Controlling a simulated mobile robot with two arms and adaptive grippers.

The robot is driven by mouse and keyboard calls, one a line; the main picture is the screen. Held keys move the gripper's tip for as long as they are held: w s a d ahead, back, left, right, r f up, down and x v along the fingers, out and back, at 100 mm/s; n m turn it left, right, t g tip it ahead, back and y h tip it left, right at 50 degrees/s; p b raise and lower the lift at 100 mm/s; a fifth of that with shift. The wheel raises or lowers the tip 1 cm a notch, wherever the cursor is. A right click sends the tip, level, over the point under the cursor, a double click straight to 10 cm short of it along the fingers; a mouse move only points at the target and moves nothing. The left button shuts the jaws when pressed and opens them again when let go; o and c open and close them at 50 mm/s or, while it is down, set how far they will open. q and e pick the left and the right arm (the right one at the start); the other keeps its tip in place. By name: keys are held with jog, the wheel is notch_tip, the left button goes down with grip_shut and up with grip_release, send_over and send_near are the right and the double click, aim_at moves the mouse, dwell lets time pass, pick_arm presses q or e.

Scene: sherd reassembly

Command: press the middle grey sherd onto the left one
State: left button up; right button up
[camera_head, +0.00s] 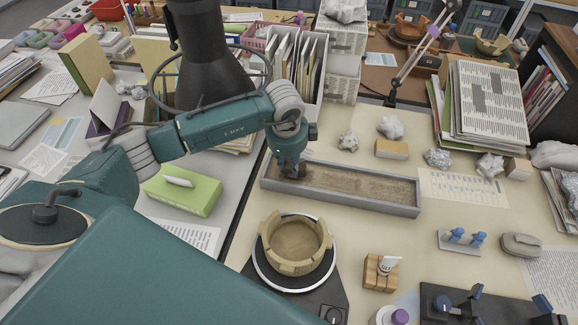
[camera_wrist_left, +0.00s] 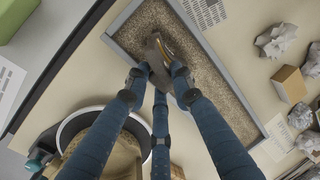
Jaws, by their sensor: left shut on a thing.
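My left gripper (camera_head: 291,168) reaches down into the left end of a long grey sand tray (camera_head: 345,199). In the left wrist view its fingers (camera_wrist_left: 158,75) are shut on a dark grey-brown sherd (camera_wrist_left: 153,52), which stands tilted at the sand, with a strip of orange-brown along one side. The fingers hide much of it. I cannot tell two separate grey sherds apart there, nor whether the held one touches another. In the head view the sherd is mostly hidden behind the gripper. My right gripper is not in view.
A tan vessel (camera_head: 273,264) with a notched rim stands on a round turntable in front of the tray. Crumpled paper lumps (camera_head: 391,127) and a small box (camera_head: 390,149) lie behind it. A green tissue box (camera_head: 183,190) is at left. The tray's right part is bare sand.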

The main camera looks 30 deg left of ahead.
pick_arm(q)
jog(key=shift+w+a+b, duration=0.1)
jog(key=shift+w+b, duration=0.2)
jog(key=shift+w, duration=0.05)
dwell(0.6)
jog(key=shift+f+b, duration=0.35)
jog(key=shift+b, duration=0.05)
dwell(1.1)
dwell(0.5)
jog(key=o, duration=1.1)
jog(key=shift+o, duration=0.2)
jog(key=v, duration=1.2)
